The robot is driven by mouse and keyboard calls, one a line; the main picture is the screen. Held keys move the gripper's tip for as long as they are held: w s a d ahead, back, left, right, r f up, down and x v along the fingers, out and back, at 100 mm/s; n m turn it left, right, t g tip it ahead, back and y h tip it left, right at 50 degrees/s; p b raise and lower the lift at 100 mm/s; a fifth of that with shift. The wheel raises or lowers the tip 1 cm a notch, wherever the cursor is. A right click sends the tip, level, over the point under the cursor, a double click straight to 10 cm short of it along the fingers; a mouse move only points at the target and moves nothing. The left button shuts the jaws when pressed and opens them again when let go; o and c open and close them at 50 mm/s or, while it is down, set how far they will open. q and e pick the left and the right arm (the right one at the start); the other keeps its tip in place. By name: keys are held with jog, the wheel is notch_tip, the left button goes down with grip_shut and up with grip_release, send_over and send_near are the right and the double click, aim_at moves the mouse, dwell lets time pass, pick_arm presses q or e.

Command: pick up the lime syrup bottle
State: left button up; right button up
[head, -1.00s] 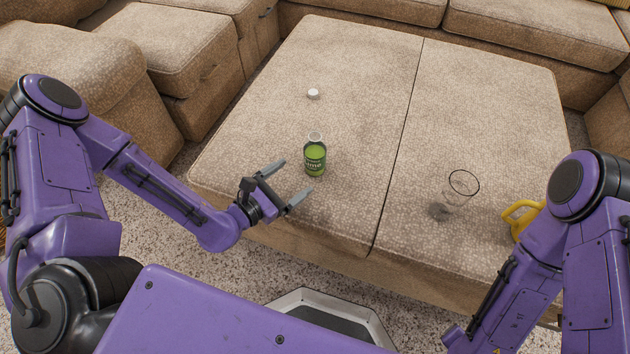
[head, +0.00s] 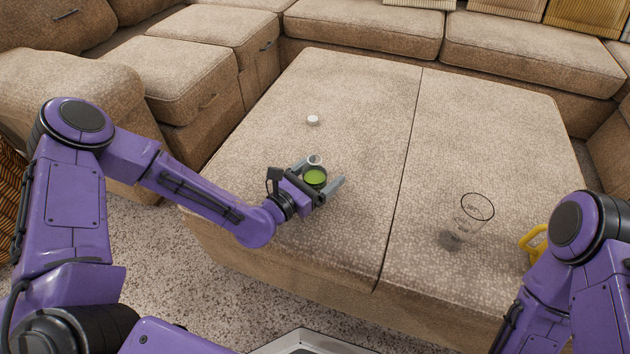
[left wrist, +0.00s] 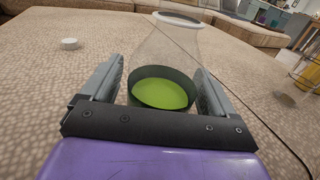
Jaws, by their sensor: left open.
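The lime syrup bottle (head: 315,177) stands upright on the ottoman, partly hidden behind my left gripper in the head view. It is clear glass above, with green liquid low inside and a dark label band. My left gripper (head: 322,177) is open, with one finger on each side of the bottle. In the left wrist view the bottle (left wrist: 163,90) stands between the two fingers (left wrist: 160,92), close to the palm. I cannot tell whether either finger touches it. My right gripper is out of view; only part of my right arm shows at the right edge.
A white cap (head: 313,120) lies behind the bottle on the ottoman (head: 350,85). An empty clear glass (head: 474,215) stands to the right, and a yellow-handled item (head: 533,243) is partly hidden by my right arm. Sofas (head: 365,27) surround the ottoman.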

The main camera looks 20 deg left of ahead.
pick_arm(q)
jog(key=c, duration=1.2)
